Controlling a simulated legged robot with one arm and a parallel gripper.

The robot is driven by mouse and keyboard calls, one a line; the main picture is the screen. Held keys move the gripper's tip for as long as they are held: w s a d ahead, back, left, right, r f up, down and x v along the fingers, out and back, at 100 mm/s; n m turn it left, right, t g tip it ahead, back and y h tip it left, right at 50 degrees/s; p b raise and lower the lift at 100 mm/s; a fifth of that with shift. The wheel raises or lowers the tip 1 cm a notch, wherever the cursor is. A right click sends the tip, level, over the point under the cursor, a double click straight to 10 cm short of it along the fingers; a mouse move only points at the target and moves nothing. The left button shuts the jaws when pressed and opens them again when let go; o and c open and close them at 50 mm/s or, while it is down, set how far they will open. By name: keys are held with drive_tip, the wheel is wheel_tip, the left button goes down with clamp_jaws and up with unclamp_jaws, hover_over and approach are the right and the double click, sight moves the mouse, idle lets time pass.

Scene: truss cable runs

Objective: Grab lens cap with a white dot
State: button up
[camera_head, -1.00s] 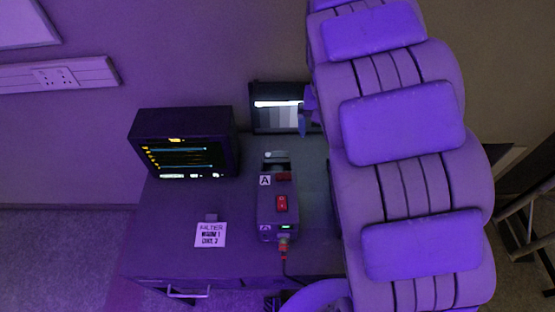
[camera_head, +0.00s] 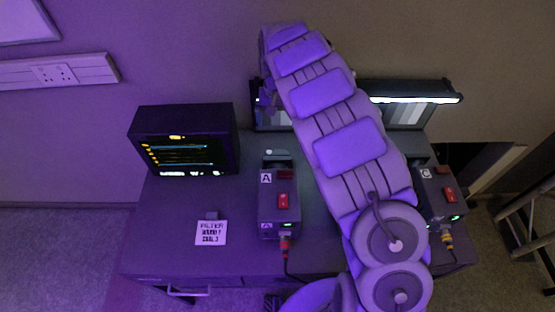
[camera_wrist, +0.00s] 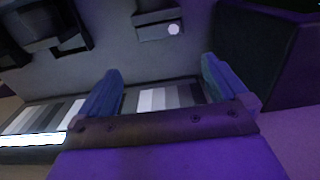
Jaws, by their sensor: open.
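In the head view my arm hides most of the gripper.
A monitor (camera_head: 184,142) stands at the left of the desk. Box A (camera_head: 279,209) has a red switch and a cable, and box C (camera_head: 436,197) is at the right. Lit grey-scale panels (camera_head: 408,113) stand at the back. A paper label (camera_head: 211,232) lies front left.

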drive_tip(key=b, duration=0.2)
hover_over(277, 150)
wheel_tip(277, 150, down, 8)
drive_tip(key=shift+a+f, duration=0.1)
drive_tip(key=shift+f, duration=0.15)
drive_tip(key=shift+s+f+b, duration=0.1)
drive_tip(key=shift+f+b, duration=0.4)
drive_tip(key=shift+f, duration=2.45)
drive_tip(key=shift+c, duration=0.2)
drive_tip(key=c, duration=1)
drive_tip(key=shift+r, duration=0.1)
drive_tip(key=shift+c, duration=0.2)
